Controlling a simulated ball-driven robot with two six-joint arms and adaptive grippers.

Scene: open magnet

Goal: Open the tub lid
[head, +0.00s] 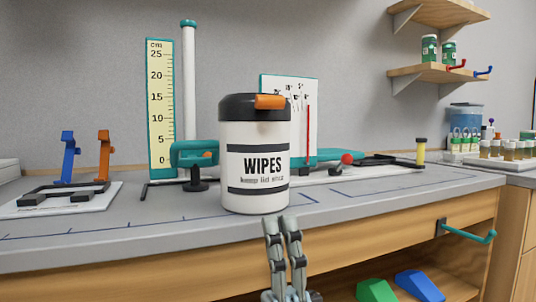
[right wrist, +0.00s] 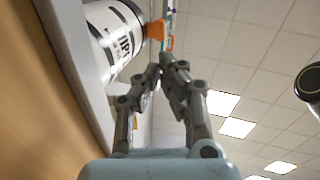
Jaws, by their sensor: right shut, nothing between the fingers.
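The tub (head: 254,185) is a white cylinder labelled WIPES with dark bands, standing upright near the front edge of the grey bench. Its black lid (head: 240,106) is on top and looks closed, with an orange tab (head: 270,102) at the front. My right gripper (head: 282,220) is shut and empty, in front of and below the tub, apart from the lid. In the right wrist view the tub (right wrist: 115,38) is at upper left, and the orange tab (right wrist: 156,29) shows beyond the shut fingertips (right wrist: 167,62). My left gripper is not in view.
Behind the tub stand a height scale (head: 162,105), a white post (head: 189,90) and a teal clamp (head: 195,154). Blue and orange hooks (head: 68,158) stand on a board at left. A teal handle (head: 468,234) sticks out from the bench front. Bench space beside the tub is fairly clear.

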